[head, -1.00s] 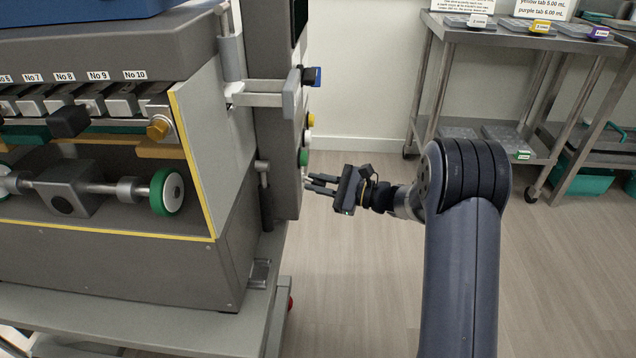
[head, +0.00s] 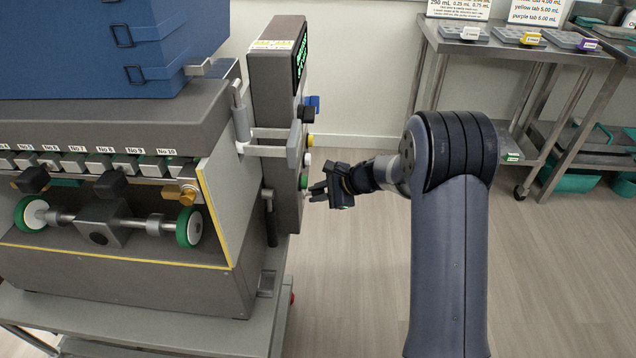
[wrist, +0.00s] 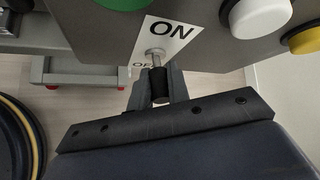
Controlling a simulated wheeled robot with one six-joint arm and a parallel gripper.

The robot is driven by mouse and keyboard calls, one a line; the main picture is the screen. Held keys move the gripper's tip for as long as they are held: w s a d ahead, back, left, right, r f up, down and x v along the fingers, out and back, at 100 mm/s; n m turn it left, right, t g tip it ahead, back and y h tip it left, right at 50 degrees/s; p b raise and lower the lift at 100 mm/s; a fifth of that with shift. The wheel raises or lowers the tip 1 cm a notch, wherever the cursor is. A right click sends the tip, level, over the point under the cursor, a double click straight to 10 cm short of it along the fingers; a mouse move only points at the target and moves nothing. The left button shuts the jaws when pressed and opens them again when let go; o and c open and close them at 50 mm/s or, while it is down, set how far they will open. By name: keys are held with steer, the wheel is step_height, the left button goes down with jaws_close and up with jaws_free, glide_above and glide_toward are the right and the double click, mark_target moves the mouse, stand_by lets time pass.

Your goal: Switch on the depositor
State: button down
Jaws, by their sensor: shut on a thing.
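The depositor (head: 228,192) is a large grey machine at the left of the head view. Its upright control box (head: 272,100) carries coloured buttons on the right-hand face. In the wrist view a toggle switch (wrist: 155,53) has a metal stem and black tip, beside a white label reading "ON" (wrist: 172,29); an "OFF" mark (wrist: 140,65) is partly hidden. My gripper (head: 312,192) is at the lower part of that face, near the green button (head: 303,182). In the wrist view its fingers (wrist: 159,88) are closed around the switch's black tip.
A white button (wrist: 260,16) and a yellow button (wrist: 305,40) sit beside the switch. Blue bins (head: 150,50) are stacked on the depositor. Steel tables (head: 520,45) with small trays stand at the back right. Open floor lies between.

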steer(key=shift+a+r+h+p, duration=0.1)
steer(key=shift+r+h+p, duration=0.45)
steer(key=shift+p, duration=0.6)
steer(key=shift+f+h+p, duration=0.25)
steer(key=shift+h+p, duration=0.1)
steer(key=shift+p, duration=0.05)
steer(key=c, duration=1.6)
jaws_free()
steer(key=shift+c, duration=0.2)
steer(key=p+v, duration=0.1)
steer(key=v, duration=1)
steer(key=shift+p, duration=0.3)
steer(key=shift+w+a, duration=0.1)
